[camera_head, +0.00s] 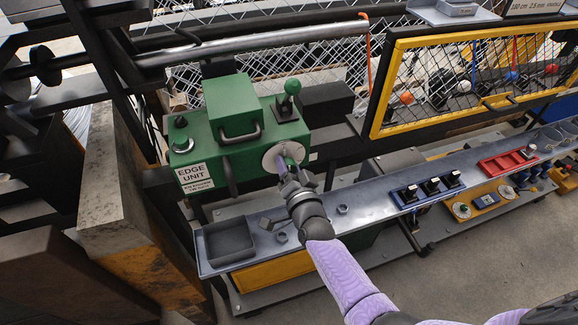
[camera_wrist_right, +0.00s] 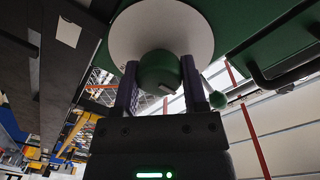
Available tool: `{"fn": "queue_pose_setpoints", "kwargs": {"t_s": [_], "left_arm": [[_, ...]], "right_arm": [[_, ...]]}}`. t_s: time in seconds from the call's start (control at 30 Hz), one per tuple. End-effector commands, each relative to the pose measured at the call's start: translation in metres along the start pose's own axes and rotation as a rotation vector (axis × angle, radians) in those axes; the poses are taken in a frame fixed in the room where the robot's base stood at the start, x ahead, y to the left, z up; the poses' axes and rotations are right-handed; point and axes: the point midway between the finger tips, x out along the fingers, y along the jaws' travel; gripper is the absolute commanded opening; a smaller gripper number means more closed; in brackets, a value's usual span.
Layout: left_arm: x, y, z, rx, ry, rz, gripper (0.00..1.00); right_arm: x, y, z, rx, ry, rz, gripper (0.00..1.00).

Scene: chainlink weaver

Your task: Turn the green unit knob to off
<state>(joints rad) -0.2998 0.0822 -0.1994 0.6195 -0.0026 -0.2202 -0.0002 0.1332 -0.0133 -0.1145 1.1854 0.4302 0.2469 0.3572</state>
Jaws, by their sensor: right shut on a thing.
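A green knob (camera_head: 293,151) sits on a pale round dial on the unit's right front. My right gripper (camera_head: 287,170) is at the dial and partly covers it. In the right wrist view, the knob (camera_wrist_right: 160,70) lies between the two fingers of my right gripper (camera_wrist_right: 160,86), against the white dial (camera_wrist_right: 165,28). The fingers are shut on the knob. I cannot read the dial's marks. My left gripper is not in view.
A dark tray (camera_head: 229,242) and small nuts lie on the rail. A yellow-framed mesh panel (camera_head: 470,75) stands at the right.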

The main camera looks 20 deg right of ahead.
Motion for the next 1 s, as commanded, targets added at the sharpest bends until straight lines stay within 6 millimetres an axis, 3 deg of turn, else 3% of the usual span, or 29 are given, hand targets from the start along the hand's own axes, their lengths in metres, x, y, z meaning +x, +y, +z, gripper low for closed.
{"fn": "queue_pose_setpoints", "kwargs": {"t_s": [0.27, 0.3, 0.47, 0.77, 0.87, 1.0], "left_arm": [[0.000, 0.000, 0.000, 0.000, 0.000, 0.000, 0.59], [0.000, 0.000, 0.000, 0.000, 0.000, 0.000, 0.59], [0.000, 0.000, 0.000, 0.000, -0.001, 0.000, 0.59], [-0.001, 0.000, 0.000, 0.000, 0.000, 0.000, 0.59], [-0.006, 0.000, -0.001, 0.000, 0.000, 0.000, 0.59], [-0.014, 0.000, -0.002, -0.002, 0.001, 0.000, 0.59]], "right_arm": [[-0.001, 0.001, 0.001, -0.003, -0.004, 0.003, 0.00], [-0.001, 0.001, 0.001, -0.003, -0.004, 0.003, 0.57], [0.000, 0.001, 0.001, -0.002, -0.002, 0.002, 0.90], [-0.003, 0.000, 0.000, -0.001, -0.001, 0.001, 0.90], [-0.016, 0.000, 0.000, -0.001, -0.003, 0.003, 0.90], [-0.050, 0.000, -0.001, -0.002, -0.003, 0.003, 0.90]]}}
